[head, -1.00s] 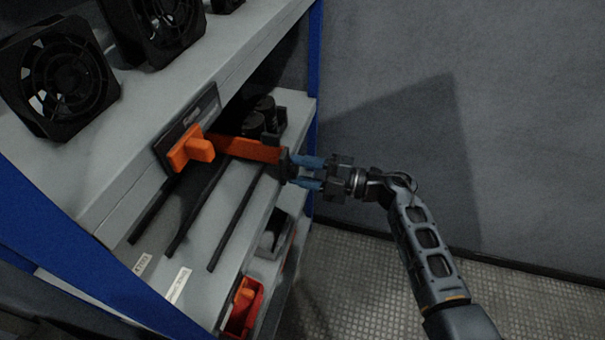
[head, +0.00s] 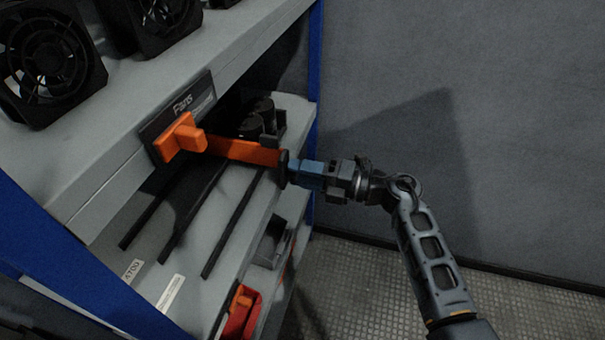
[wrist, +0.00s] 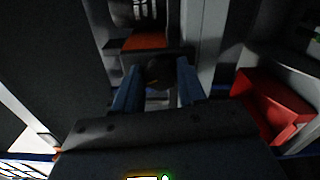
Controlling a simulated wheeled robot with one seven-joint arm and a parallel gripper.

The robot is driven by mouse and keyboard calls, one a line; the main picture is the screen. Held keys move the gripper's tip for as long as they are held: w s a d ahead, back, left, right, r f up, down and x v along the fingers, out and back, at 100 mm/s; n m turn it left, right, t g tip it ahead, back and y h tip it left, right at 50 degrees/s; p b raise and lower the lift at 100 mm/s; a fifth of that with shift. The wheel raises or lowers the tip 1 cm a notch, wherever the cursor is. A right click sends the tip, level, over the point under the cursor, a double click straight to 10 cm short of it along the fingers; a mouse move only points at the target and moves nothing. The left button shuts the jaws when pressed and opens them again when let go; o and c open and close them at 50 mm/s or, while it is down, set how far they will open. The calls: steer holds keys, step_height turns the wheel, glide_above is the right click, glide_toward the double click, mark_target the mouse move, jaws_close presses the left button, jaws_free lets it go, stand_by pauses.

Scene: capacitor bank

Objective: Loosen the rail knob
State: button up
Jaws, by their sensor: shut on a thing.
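The rail knob is a dark, round piece (head: 284,168) at the right end of an orange bar (head: 250,152) in the head view. In the wrist view the knob (wrist: 158,71) sits between my two blue fingers. My gripper (head: 293,172) comes in from the right and is shut on the knob; it also shows in the wrist view (wrist: 158,84). The fingers hide part of the knob. The orange bar runs left toward an orange block (head: 181,139) at the shelf front, and shows beyond the knob in the wrist view (wrist: 147,41).
Black fans (head: 48,66) stand on the upper shelf above a "Fans" label plate (head: 163,136). Dark cylinders (head: 256,116) stand behind the bar. Dark rails (head: 238,220) cross the lower shelf. A red bin (head: 241,312) is below; it shows right in the wrist view (wrist: 275,105). Floor at right is clear.

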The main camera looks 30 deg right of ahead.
steer(key=o, duration=1.1)
steer(key=shift+c, duration=0.2)
steer(key=v, duration=0.7)
steer(key=shift+s+d+b, duration=0.3)
steer(key=shift+b, duration=0.1)
